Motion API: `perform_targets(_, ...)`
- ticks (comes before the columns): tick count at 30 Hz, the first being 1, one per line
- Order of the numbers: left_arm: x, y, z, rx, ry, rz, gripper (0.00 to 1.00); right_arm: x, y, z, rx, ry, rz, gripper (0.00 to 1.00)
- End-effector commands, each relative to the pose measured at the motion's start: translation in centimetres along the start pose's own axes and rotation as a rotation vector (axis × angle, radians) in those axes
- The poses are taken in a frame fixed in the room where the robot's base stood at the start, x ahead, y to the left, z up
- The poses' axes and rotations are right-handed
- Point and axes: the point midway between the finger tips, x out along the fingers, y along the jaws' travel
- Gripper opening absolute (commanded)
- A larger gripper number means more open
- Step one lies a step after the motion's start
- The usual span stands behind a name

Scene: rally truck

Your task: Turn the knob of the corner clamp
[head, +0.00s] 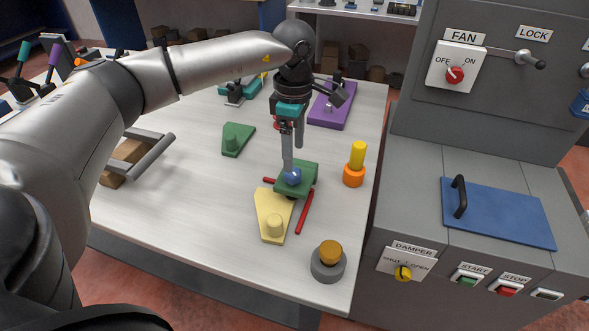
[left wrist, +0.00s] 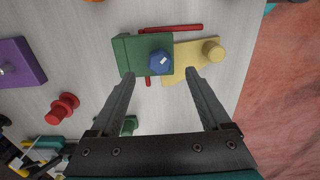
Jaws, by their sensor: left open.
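The corner clamp looks to be the green block (head: 309,174) with a blue knob (head: 292,177) on its near side. In the left wrist view the green block (left wrist: 128,55) carries the blue knob (left wrist: 160,62), which has a pale mark on its face. My left gripper (head: 294,160) points down over the clamp and is open. In the left wrist view its fingertips (left wrist: 160,76) stand apart, with the knob showing between and just past them; I cannot tell whether they touch it. A finger partly covers the knob in the head view. My right gripper is not in view.
A yellow plate with a peg (head: 270,206) and a red rod (head: 305,212) lie close to the clamp. A yellow-orange post (head: 355,165) stands right, a grey-orange knob piece (head: 328,262) in front, a green wedge (head: 236,138) behind left.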

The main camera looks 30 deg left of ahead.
Motion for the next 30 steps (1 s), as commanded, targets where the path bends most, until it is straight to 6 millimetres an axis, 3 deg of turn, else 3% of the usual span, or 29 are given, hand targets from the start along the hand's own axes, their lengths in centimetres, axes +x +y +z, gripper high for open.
perform_targets(3, 2.6, -0.1, 0.0, 0.000, 0.001, -0.003, 0.81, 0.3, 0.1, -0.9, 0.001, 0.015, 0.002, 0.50)
perform_targets(9, 5.3, 0.0, 0.0, -0.001, 0.000, -0.001, 0.81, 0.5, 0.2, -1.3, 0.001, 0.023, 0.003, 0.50)
perform_targets(22, 6.2, 0.0, 0.0, 0.000, 0.000, 0.000, 0.81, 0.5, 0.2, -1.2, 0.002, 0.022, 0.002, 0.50)
perform_targets(30, 6.2, 0.0, 0.1, 0.000, -0.001, 0.000, 0.50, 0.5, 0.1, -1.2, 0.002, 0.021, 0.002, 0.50)
